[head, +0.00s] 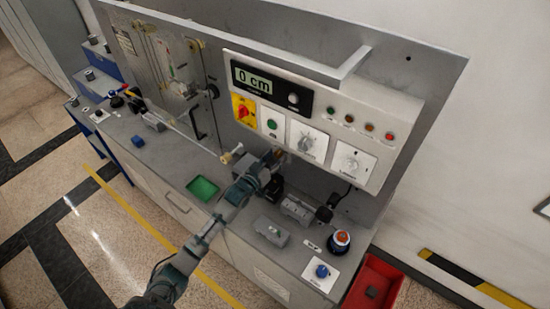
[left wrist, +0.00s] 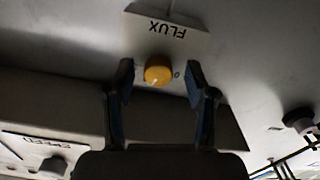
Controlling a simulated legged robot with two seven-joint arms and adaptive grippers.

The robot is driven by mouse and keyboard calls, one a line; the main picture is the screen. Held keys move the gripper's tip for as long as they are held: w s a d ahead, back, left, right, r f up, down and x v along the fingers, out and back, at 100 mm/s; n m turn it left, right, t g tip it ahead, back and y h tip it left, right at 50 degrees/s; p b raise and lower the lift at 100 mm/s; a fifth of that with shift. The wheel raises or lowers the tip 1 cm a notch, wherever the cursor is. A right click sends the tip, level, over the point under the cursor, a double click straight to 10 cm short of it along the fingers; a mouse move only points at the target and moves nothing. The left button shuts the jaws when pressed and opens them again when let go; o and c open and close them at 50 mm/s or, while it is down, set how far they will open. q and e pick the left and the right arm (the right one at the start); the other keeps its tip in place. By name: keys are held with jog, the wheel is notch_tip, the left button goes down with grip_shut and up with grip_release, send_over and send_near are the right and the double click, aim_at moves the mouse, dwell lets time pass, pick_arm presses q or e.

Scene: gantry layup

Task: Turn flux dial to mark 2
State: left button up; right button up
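The flux dial (left wrist: 158,71) is a round orange-yellow knob with a pale pointer mark, on a light plate (left wrist: 168,36) labelled FLUX, upside down in the left wrist view. A "0" shows beside the knob. My left gripper (left wrist: 160,82) is open, one finger on each side of the dial, with gaps between fingers and knob. In the head view my left gripper (head: 274,160) is just under the lower edge of the control panel and hides most of the dial's area. My right gripper is not in view.
The white control panel (head: 330,115) carries a "0 cm" display (head: 254,80), a red-yellow switch (head: 243,110) and two grey dials. The bench (head: 225,235) below holds a green tray (head: 202,189), grey blocks and a red-topped button (head: 341,240). A red bin (head: 375,280) stands at right.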

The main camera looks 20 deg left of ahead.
pick_arm(q)
jog(key=v, duration=1.2)
